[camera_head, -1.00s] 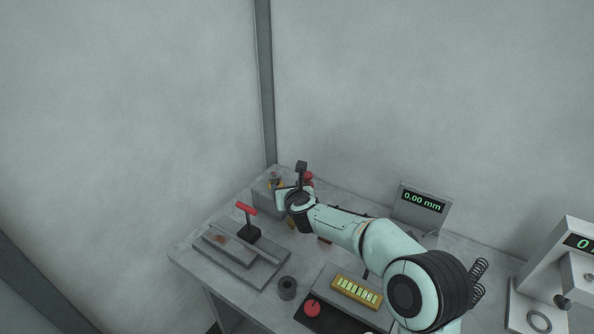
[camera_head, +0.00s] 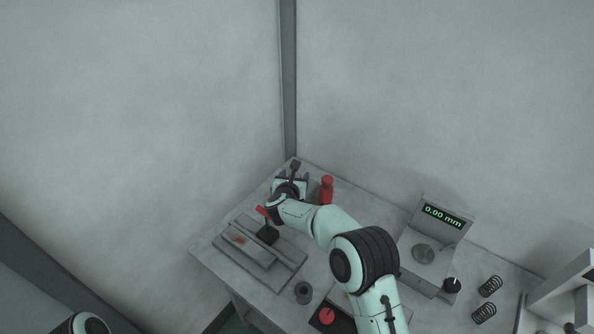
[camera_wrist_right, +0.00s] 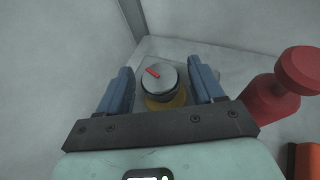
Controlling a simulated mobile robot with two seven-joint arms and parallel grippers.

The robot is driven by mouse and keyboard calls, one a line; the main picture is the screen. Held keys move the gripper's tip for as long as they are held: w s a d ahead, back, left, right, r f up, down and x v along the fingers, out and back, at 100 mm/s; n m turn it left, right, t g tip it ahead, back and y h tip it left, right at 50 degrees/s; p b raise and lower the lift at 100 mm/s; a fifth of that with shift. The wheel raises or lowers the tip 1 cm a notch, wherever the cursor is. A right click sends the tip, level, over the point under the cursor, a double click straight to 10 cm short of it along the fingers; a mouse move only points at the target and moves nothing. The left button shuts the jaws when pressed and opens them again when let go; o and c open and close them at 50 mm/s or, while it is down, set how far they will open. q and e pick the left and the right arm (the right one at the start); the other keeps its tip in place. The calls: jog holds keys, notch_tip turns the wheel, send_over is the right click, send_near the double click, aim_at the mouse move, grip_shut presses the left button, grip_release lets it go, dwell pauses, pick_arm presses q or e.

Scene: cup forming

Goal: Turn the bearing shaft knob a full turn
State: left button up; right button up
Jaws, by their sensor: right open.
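The bearing shaft knob (camera_wrist_right: 160,80) shows in the right wrist view as a round grey cap with a red mark, above a yellow collar. The red mark slants from upper left to lower right. My right gripper (camera_wrist_right: 163,68) is open, with one blue finger on each side of the knob. I cannot tell whether the fingers touch it. In the head view my right gripper (camera_head: 287,174) is at the far corner of the table, and it and the arm hide the knob. My left gripper is out of view.
A red bottle-like object (camera_head: 326,189) stands close to the right of my gripper. A red-handled fixture (camera_head: 250,246), a dark ring (camera_head: 303,292) and a gauge reading 0.00 mm (camera_head: 443,215) are on the table (camera_head: 215,262). Walls stand behind the far corner.

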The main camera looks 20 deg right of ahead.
jog(key=shift+p+x, duration=0.3)
jog(key=shift+x, duration=0.95)
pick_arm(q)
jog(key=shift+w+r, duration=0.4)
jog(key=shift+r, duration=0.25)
pick_arm(e)
jog(key=c, duration=1)
jog(key=n+y+b, duration=0.1)
jog(key=y+b, duration=0.1)
jog(key=b, duration=0.1)
jog(key=n+t+y+b, duration=0.1)
jog(key=n+y+b, duration=0.1)
jog(key=b, duration=0.2)
jog(key=shift+a+f+n+b, duration=0.15)
jog(key=shift+f+n+b, duration=0.1)
jog(key=shift+n+b, duration=0.05)
jog(key=shift+a+r+n+y+b, duration=0.15)
jog(key=shift+n+y+b, duration=0.35)
jog(key=shift+y, duration=0.2)
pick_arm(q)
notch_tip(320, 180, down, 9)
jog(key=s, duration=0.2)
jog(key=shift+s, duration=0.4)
pick_arm(e)
jog(key=shift+r, duration=0.1)
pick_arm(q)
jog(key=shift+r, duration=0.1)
